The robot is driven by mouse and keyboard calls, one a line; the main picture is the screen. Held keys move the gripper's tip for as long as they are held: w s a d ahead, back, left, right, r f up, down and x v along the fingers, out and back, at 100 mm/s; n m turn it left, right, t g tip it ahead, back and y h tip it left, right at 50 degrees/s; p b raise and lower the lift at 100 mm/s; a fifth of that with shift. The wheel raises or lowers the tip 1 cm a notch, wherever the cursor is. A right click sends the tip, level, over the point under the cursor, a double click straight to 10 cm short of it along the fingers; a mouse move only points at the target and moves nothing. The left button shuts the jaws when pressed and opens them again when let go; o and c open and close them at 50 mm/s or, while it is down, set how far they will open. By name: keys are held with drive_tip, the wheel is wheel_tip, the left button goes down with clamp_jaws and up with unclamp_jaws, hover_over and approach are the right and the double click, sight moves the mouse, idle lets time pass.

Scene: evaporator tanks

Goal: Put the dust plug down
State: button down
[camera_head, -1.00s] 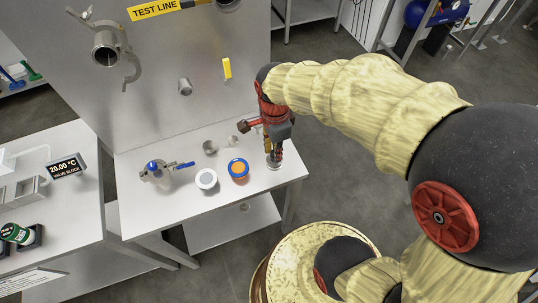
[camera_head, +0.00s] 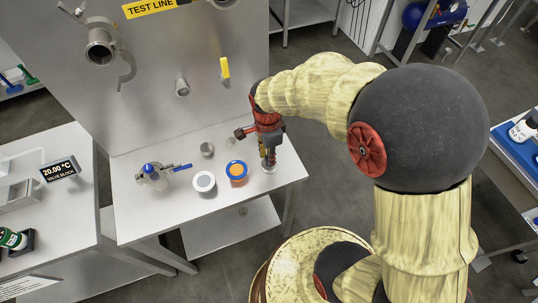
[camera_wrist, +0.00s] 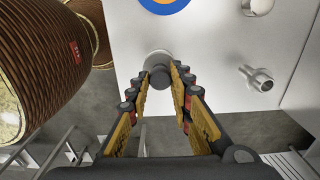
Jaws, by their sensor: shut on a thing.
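The dust plug (camera_head: 269,169) is a small grey disc at the right front corner of the white bench (camera_head: 150,222). In the wrist view the plug (camera_wrist: 158,57) shows as a grey disc with a dark round knob between the fingertips. My gripper (camera_head: 268,158) points down over the plug and is shut on it. In the wrist view the fingers (camera_wrist: 160,74) converge on the knob. The plug is at or just above the bench top, close to the edge; I cannot tell whether it touches.
Left of my gripper are a blue-rimmed jar with an orange top (camera_head: 237,171), a white-topped jar (camera_head: 204,182), a steel cup (camera_head: 207,149) and a blue-handled valve (camera_head: 155,172). The metal panel (camera_head: 150,110) with pipe stubs stands behind. Open floor lies beyond the bench's right edge.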

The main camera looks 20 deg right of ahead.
drive_tip(key=shift+f, duration=0.1)
drive_tip(key=c, duration=1.6)
unclamp_jaws()
wheel_tip(320, 180, up, 12)
drive_tip(key=r+p, duration=0.1)
drive_tip(key=p, duration=0.2)
drive_tip(key=shift+s+d+r+n+t, duration=0.1)
drive_tip(key=shift+s+r+n+t, duration=0.85)
drive_tip(key=shift+s+r+n, duration=1.7)
drive_tip(key=shift+s+a+r+n+t, duration=0.1)
drive_tip(key=shift+s+r+n+t, duration=0.8)
drive_tip(key=shift+s+r+n, duration=1.7)
drive_tip(key=shift+s+d+r+n+t, duration=0.1)
drive_tip(key=shift+s+r+n+t, duration=1.15)
drive_tip(key=shift+n, duration=2.5)
drive_tip(key=shift+s+r+g, duration=0.15)
drive_tip(key=shift+r+g, duration=0.15)
